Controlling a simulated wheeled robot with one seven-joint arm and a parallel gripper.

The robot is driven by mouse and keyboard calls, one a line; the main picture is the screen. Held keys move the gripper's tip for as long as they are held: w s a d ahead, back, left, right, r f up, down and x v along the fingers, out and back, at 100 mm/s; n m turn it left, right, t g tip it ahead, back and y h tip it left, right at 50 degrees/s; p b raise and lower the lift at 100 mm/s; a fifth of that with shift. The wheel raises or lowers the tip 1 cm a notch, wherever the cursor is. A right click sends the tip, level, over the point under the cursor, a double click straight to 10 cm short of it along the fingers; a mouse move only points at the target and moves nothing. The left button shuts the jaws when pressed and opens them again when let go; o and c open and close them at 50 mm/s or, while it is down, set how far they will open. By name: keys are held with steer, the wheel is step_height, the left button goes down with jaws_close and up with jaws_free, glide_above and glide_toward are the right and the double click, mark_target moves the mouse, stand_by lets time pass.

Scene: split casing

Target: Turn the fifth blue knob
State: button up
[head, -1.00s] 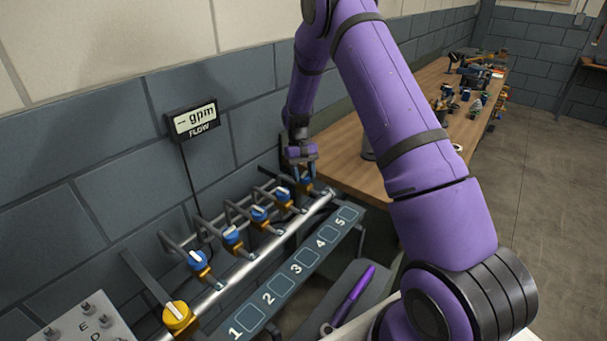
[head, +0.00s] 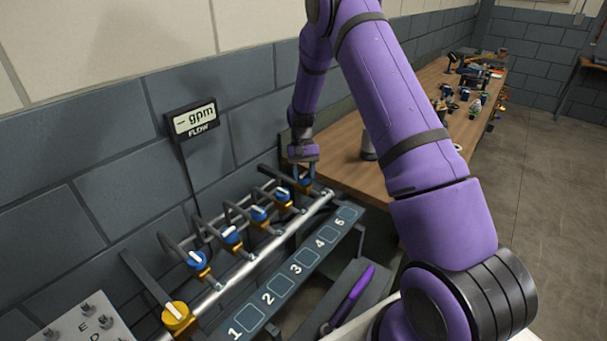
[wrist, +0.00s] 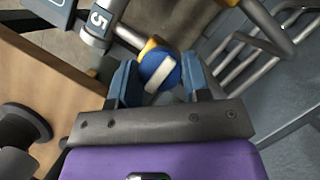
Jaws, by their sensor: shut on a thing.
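The fifth blue knob (wrist: 160,72) has a white bar across its face. In the wrist view it sits between the two blue fingers of my gripper (wrist: 160,82), which is shut on it. In the head view my gripper (head: 303,180) is at the far end of the row of valves, and the fifth knob is mostly hidden by the fingers. The plate marked 5 (head: 347,214) lies beside it.
Several other blue knobs, such as the nearest one (head: 197,260), line the silver pipe (head: 245,268). A yellow knob (head: 177,315) is at the near end. A wooden workbench (head: 410,130) stands beyond. A purple-handled tool (head: 350,297) lies in front.

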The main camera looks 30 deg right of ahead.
steer(key=o, duration=0.9)
steer(key=v, duration=1)
steer(key=shift+w+r, duration=0.2)
steer(key=shift+r, duration=0.1)
